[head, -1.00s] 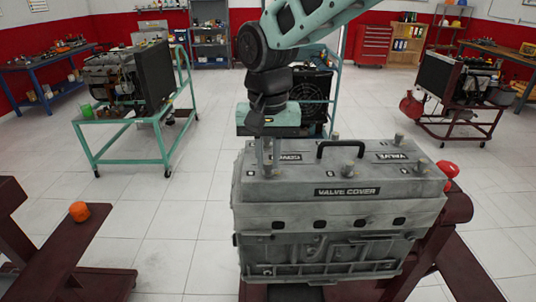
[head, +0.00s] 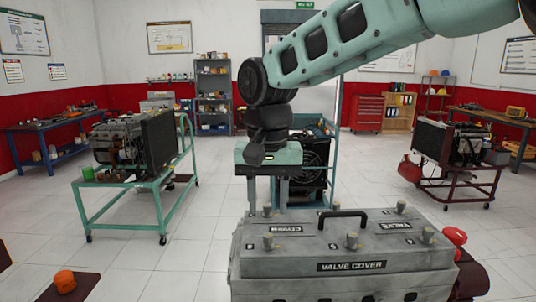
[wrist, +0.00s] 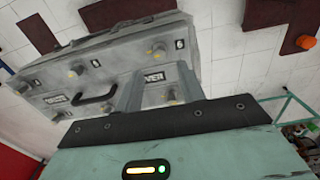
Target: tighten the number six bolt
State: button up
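In the wrist view a 6 is printed beside one corner bolt (wrist: 158,49); this matches the front-left bolt (head: 268,241) in the head view. My gripper (head: 267,206) points down by the back-left bolt (head: 267,212). Its two fingers are spread apart and hold nothing. In the wrist view that back-left bolt (wrist: 172,96) shows between the fingers, apart from them. The front-left bolt stands clear of my gripper. The fingertips' exact height above the cover is hard to tell.
A red knob (head: 454,236) sticks out at the engine's right end. A dark red stand with an orange knob (head: 64,281) is at lower left. Teal and red engine carts stand farther back. The air over the cover's front and right is free.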

aim_at(268, 235)
notch_tip(268, 235, up, 11)
jog(key=shift+r+b, duration=0.15)
jog(key=shift+b, duration=0.3)
jog(key=s+d+f+n+b, duration=0.1)
jog(key=s+d+f+n, duration=0.3)
jog(key=s+f, duration=0.8)
jog(key=s+d+f+n+b, duration=0.1)
jog(key=s+d+f+n, duration=0.3)
jog(key=s+d+f, duration=0.3)
jog(key=s+f, duration=0.5)
jog(key=f, duration=0.1)
jog(key=shift+d+f+y, duration=0.25)
jog(key=shift+d+y, duration=0.05)
jog(key=shift+d, duration=0.05)
dwell(0.5)
